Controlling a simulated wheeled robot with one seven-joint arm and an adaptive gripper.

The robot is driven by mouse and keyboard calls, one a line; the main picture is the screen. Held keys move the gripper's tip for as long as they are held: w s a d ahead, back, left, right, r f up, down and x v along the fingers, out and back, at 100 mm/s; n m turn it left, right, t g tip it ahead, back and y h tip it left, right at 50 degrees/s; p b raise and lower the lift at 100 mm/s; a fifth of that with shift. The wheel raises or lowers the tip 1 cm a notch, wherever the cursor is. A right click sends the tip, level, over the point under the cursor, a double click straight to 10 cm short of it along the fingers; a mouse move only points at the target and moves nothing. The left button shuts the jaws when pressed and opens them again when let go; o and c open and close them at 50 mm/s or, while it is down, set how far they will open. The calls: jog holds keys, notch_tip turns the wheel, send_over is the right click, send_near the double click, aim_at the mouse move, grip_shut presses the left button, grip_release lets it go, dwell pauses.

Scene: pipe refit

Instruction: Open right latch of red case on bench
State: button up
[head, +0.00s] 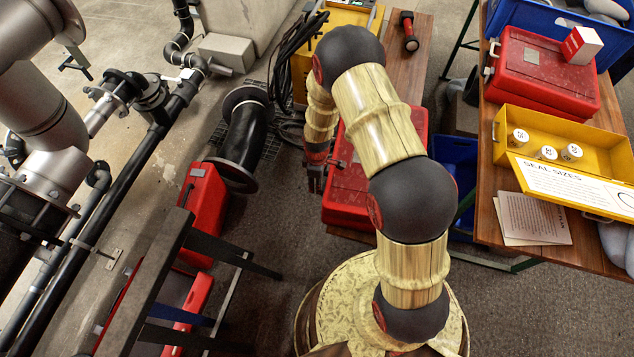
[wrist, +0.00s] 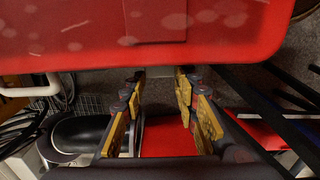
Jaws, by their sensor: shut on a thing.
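The red case (head: 348,207) lies shut on the wooden bench, partly hidden by my arm. Its red lid (wrist: 60,30) fills the top of the wrist view. My gripper (head: 317,186) is at the case's left side in the head view, by its near end. A white handle (wrist: 38,90) shows farther left along the same edge.
A yellow case (head: 340,14) and a red-handled tool (head: 408,32) are on the bench's far part. Black pipe (head: 247,140) and another red case (head: 203,210) stand on the floor at left. A table at right holds a red case (head: 540,75) and a yellow seal box (head: 590,130).

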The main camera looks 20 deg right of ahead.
jog(key=c, duration=0.4)
jog(key=shift+w+a, duration=0.1)
jog(key=shift+a, duration=0.05)
jog(key=shift+w+a+f+g+h+b, duration=0.55)
jog(key=shift+f+g+h+b, duration=0.8)
jog(key=shift+h, duration=0.9)
jog(key=shift+w+a+f+g+h+b, duration=0.25)
jog(key=shift+a+f+g+h+b, duration=0.85)
jog(key=shift+h, duration=1.2)
jog(key=shift+w+a+f+g+h+b, duration=0.4)
jog(key=shift+f+g+h+b, duration=1.15)
jog(key=shift+h, duration=0.7)
jog(key=shift+d+r, duration=0.1)
jog(key=o, duration=1.1)
jog(key=shift+o, duration=0.2)
